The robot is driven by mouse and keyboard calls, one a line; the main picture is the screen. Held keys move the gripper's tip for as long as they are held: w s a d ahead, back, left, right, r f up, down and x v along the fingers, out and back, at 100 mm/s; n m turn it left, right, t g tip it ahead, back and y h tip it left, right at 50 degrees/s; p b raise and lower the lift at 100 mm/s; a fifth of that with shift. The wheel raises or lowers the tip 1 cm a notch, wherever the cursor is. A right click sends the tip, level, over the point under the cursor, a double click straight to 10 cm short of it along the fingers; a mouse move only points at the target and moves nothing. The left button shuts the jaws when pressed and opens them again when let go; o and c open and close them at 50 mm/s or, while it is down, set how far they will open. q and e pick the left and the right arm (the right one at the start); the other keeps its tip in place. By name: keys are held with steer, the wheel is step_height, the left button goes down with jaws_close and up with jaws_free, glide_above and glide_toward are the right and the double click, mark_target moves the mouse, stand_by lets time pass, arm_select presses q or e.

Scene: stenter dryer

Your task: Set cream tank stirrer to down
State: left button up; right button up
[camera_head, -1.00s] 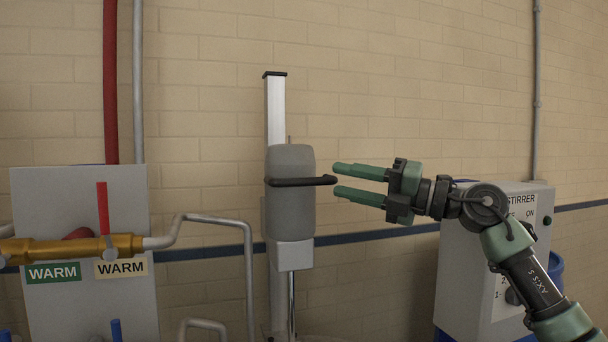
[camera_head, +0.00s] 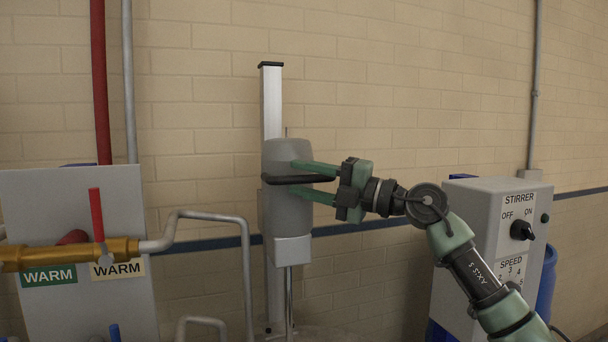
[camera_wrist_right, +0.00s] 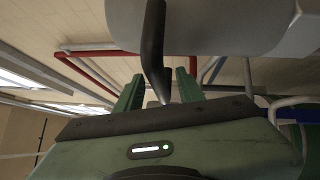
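The stirrer is a grey motor head (camera_head: 289,217) on an upright silver column (camera_head: 271,105), with a thin shaft running down below it. A black bar handle (camera_head: 298,179) sticks out from the head. My right gripper (camera_head: 316,180) is open, with its green fingers above and below the handle in the head view. In the right wrist view the black handle (camera_wrist_right: 153,55) reaches in between the two fingers (camera_wrist_right: 158,90), with gaps beside it. My left gripper is not in view.
A grey control box (camera_head: 488,240) labelled STIRRER, with OFF/ON and SPEED knobs, stands at the right. A panel (camera_head: 90,210) with pipes and WARM labels stands at the left. A bent grey pipe (camera_head: 215,217) reaches toward the column.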

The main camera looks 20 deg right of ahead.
jaws_close()
steer(key=shift+f, duration=0.1)
stand_by(1.3)
